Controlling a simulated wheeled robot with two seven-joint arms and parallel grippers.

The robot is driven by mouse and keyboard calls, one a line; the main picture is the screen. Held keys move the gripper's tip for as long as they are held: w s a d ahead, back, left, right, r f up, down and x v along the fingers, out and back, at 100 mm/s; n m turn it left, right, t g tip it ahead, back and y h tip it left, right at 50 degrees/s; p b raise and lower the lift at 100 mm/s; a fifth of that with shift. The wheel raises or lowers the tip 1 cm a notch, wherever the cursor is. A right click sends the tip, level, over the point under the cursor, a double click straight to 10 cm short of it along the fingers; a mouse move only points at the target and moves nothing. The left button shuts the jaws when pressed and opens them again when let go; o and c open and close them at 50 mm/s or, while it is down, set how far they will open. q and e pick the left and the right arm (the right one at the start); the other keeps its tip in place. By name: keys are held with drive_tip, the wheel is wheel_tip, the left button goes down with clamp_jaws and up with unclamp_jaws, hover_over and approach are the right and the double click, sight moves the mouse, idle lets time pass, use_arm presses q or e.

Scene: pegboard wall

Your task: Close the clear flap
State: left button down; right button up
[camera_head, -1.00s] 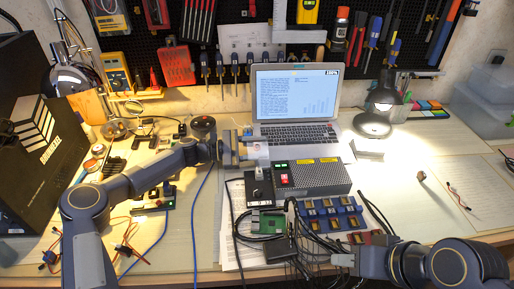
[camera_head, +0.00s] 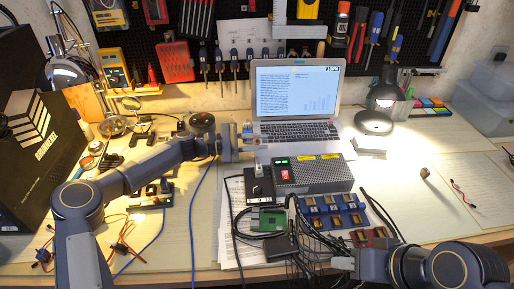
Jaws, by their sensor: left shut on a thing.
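My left gripper (camera_head: 244,146) is just in front of the laptop's left corner, behind a grey box (camera_head: 318,173) with green lights and a red switch. It is shut on a thin, see-through piece, which looks like the clear flap; its outline is hardly visible. A small black box with a knob (camera_head: 259,186) stands below the gripper, left of the grey box. My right gripper (camera_head: 343,262) is low in the picture, near the cables at the front, apart from the grey box. Its finger gap is too small to judge.
The open laptop (camera_head: 296,92) stands behind the grey box. A green circuit board (camera_head: 266,225), a blue tray of modules (camera_head: 335,214) and loose black cables fill the front. A desk lamp (camera_head: 376,118) stands right. The right side of the table is mostly clear.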

use_arm(q)
drive_tip(key=m, duration=0.1)
drive_tip(key=m+b, duration=0.1)
drive_tip(key=b, duration=0.1)
drive_tip(key=shift+s+r+m, duration=0.25)
drive_tip(key=shift+r+m, duration=0.1)
drive_tip(key=shift+m, duration=0.05)
drive_tip(key=shift+s+r+m+b, duration=0.2)
drive_tip(key=shift+r+m+b, duration=0.15)
drive_tip(key=shift+m+b, duration=0.35)
drive_tip(key=shift+r, duration=0.1)
drive_tip(key=c, duration=1.4)
unclamp_jaws()
drive_tip(key=shift+o, duration=0.2)
drive_tip(key=shift+a, duration=3.95)
